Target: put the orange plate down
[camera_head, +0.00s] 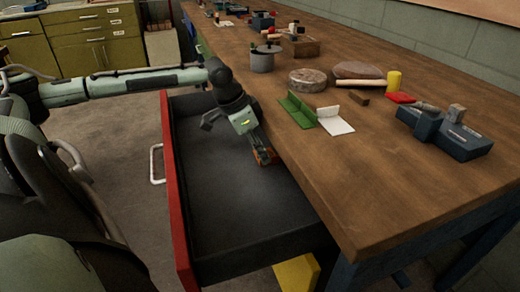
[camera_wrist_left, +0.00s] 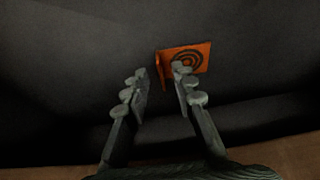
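The orange plate (camera_head: 266,157) is in the open drawer (camera_head: 232,212), close to the table's edge. In the left wrist view the orange plate (camera_wrist_left: 190,60) shows a dark ring pattern and a raised flange on its left side. My left gripper (camera_head: 257,145) reaches down into the drawer right at the plate. In the left wrist view its fingers (camera_wrist_left: 158,80) are apart, with a gap between them. The right finger overlaps the plate's face, and the flange shows beyond the gap. I cannot tell whether a finger touches the plate. My right gripper is not in view.
The drawer has a red front (camera_head: 178,200) and a dark, otherwise bare floor. On the wooden table (camera_head: 370,185) stand a green bracket (camera_head: 297,111), a white plate (camera_head: 336,121), a grey pot (camera_head: 263,60) and a dark blue vise-like tool (camera_head: 445,135).

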